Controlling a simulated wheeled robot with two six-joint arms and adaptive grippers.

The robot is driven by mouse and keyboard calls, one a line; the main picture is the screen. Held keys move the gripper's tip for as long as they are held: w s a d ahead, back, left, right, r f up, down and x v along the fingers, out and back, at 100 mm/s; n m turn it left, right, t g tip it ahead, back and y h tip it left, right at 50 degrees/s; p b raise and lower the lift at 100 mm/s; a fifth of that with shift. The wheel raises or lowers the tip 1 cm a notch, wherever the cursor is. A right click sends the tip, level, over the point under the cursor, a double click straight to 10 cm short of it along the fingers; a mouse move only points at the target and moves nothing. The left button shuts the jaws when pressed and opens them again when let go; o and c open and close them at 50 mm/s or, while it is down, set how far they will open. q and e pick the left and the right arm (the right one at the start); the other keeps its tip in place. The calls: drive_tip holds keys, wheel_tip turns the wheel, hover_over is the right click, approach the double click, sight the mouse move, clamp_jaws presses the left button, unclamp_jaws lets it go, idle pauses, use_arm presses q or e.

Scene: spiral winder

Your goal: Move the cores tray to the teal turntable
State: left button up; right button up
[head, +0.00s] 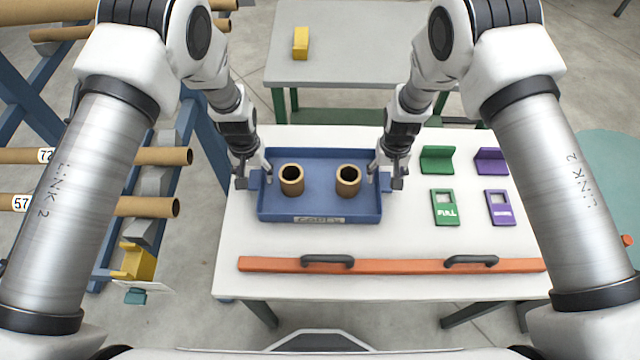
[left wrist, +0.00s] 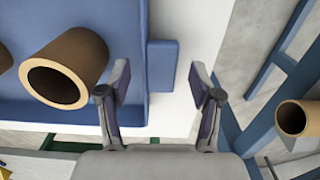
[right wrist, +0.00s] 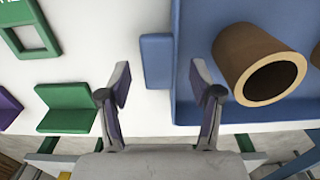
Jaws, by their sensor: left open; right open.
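The blue cores tray (head: 320,207) sits on the white table with two brown cores, a left one (head: 292,180) and a right one (head: 348,181), standing in it. My left gripper (head: 254,180) is open at the tray's left side; in the left wrist view its fingers are on either side of the blue side handle (left wrist: 162,66). My right gripper (head: 386,180) is open at the right side; in the right wrist view the other handle (right wrist: 157,62) lies between its fingers. I cannot tell if the fingers touch. The teal turntable (head: 612,165) shows at the right edge, partly behind my right arm.
An orange bar (head: 400,265) with two dark handles lies along the table's front. Green and purple holders (head: 438,160) and flat tags (head: 445,208) lie right of the tray. A rack with brown tubes (head: 150,207) stands left. A grey table (head: 350,45) with a yellow block is behind.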

use_arm(q)
drive_tip(key=shift+f, duration=0.45)
use_arm(e)
drive_tip(key=shift+f, duration=0.5)
use_arm(q)
drive_tip(key=shift+s+f, duration=0.1)
drive_tip(key=shift+f, duration=0.05)
use_arm(e)
drive_tip(key=shift+s+f, duration=0.1)
use_arm(q)
clamp_jaws()
use_arm(e)
clamp_jaws()
